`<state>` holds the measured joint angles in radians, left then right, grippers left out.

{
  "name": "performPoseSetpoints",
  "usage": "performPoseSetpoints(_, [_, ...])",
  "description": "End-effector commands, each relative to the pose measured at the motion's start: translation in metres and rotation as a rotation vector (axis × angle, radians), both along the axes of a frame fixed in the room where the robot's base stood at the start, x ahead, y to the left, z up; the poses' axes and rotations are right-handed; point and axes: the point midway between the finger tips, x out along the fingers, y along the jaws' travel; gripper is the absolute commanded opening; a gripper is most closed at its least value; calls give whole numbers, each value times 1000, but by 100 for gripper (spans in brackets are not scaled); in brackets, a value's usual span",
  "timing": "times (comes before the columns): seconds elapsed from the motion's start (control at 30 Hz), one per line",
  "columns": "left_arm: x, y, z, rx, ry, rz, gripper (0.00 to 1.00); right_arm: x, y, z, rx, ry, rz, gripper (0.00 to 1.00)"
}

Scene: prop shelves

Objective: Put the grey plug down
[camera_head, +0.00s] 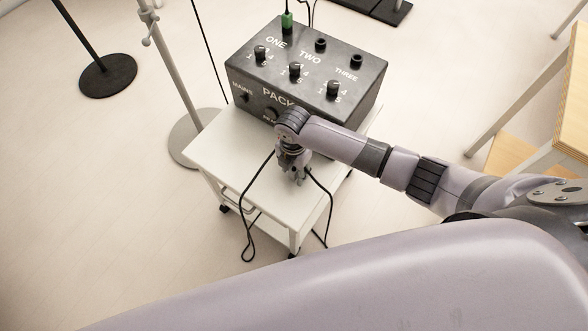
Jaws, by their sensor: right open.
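My right gripper (297,176) points down over the white cart top (231,140), just in front of the black box labelled PACK (245,67). It is open. I cannot make out the grey plug; the gripper and wrist cover the spot where it may be. One black cable (256,183) runs from the left side of the gripper over the cart's edge. Another black cable (328,200) hangs down on the right side. My left gripper is not in view.
A green plug (287,22) stands in a socket at the back of the box. Two sockets beside it look empty. Knobs line the box top. A stand pole (171,55) rises left of the cart, and a wooden table (545,95) is at right. The cart's left top is clear.

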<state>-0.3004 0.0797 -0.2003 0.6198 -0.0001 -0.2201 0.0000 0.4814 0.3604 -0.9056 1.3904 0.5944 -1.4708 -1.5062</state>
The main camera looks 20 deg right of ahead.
Motion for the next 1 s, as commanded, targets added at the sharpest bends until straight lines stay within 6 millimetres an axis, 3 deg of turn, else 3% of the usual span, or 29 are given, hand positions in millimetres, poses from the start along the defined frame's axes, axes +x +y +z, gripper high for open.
performPoseSetpoints(0.17, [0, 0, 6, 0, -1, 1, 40, 1, 0, 26, 1, -3, 1, 41])
performPoseSetpoints(0.4, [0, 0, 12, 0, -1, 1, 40, 2, 0, 79, 2, -5, 0, 41])
performPoseSetpoints(0.6, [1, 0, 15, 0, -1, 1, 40, 2, 1, 110, 0, -2, -1, 41])
performPoseSetpoints(1.0, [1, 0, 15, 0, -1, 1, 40, 1, 1, 121, 1, 1, -1, 41])
